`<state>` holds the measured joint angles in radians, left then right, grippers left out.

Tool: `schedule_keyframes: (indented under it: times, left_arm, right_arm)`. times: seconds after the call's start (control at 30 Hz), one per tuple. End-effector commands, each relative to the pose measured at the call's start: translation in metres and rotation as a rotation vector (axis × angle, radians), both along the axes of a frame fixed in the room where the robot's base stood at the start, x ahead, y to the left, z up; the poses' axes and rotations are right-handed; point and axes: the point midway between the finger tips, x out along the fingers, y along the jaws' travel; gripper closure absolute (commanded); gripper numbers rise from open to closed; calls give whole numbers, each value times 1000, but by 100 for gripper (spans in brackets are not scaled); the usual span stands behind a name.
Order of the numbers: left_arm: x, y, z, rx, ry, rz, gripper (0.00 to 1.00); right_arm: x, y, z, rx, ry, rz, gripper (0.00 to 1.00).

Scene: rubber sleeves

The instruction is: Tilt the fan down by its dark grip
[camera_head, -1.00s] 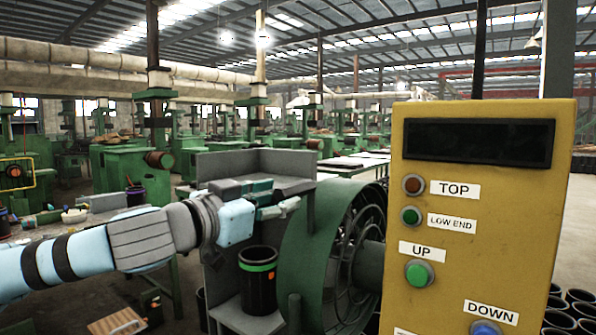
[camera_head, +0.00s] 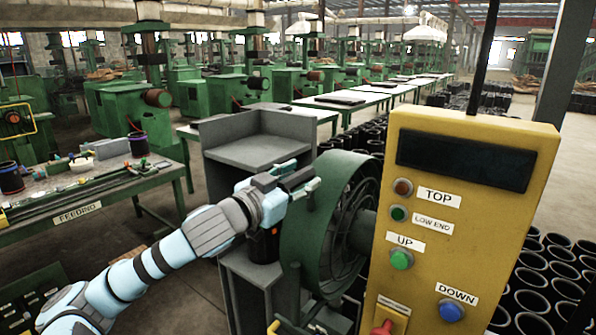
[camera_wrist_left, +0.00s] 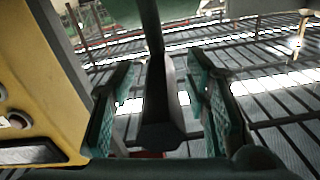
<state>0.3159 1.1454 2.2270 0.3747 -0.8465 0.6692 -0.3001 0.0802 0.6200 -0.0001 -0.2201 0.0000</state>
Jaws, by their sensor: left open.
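The fan (camera_head: 308,228) has a green round housing and a dark wire cage, and stands left of the yellow control panel in the head view. My left gripper (camera_head: 303,180) is at the fan's upper left rim with its jaws apart. In the left wrist view, the teal finger pads of the left gripper (camera_wrist_left: 162,108) stand on either side of the dark grip (camera_wrist_left: 160,105). Gaps show on both sides of it, so the jaws are not closed on it. My right gripper is not in view.
The yellow control panel (camera_head: 465,220) with labelled buttons stands close on the right of the fan. A green feeding table (camera_head: 100,200) is at the left. Many black sleeves stand on the right floor.

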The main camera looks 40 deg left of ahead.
Motion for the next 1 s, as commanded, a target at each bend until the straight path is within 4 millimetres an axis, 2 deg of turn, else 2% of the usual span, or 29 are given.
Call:
schedule_keyframes:
  times: [0.13,0.17,0.4,0.67,0.77,1.0]
  left_arm:
    - [0,0,-1,0,0,0,57]
    - [0,0,-1,0,0,0,60]
    - [0,0,-1,0,0,0,99]
    - [0,1,-2,-2,-1,0,100]
    - [1,9,-7,-26,-2,2,100]
    - [0,55,-21,-227,-10,6,100]
  right_arm:
    - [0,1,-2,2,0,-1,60]
    - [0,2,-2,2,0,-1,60]
    - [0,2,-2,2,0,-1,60]
    - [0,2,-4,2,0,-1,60]
    - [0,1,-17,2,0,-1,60]
    - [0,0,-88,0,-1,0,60]
